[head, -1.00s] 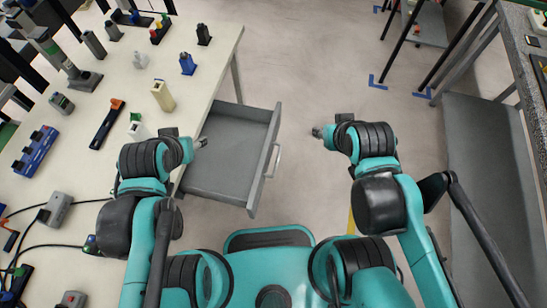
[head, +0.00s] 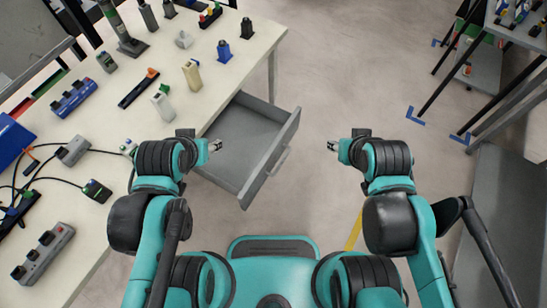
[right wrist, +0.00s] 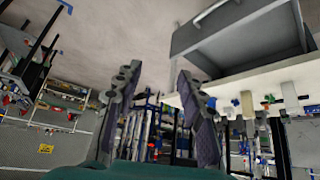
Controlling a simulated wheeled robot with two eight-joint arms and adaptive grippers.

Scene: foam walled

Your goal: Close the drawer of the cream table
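The cream table (head: 113,190) fills the left side of the head view. Its grey drawer (head: 243,132) is pulled out from its right edge, empty, with a pale bar handle (head: 279,161) on the front panel. In the right wrist view the drawer (right wrist: 245,45) shows inverted at the upper right. My left gripper (head: 217,146) appears over the drawer's near left part in the head view; its finger opening is too small to judge. My right gripper (head: 332,146) is to the right of the drawer front, apart from the handle. Its two fingers are spread and empty in the wrist view (right wrist: 156,80).
Bottles, power strips and cables stand on the table, including a blue bottle (head: 224,51) and a cream bottle (head: 192,75). Open floor (head: 335,65) lies right of the drawer. A grey bench (head: 500,220) and a dark-legged rack (head: 474,70) are at the right.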

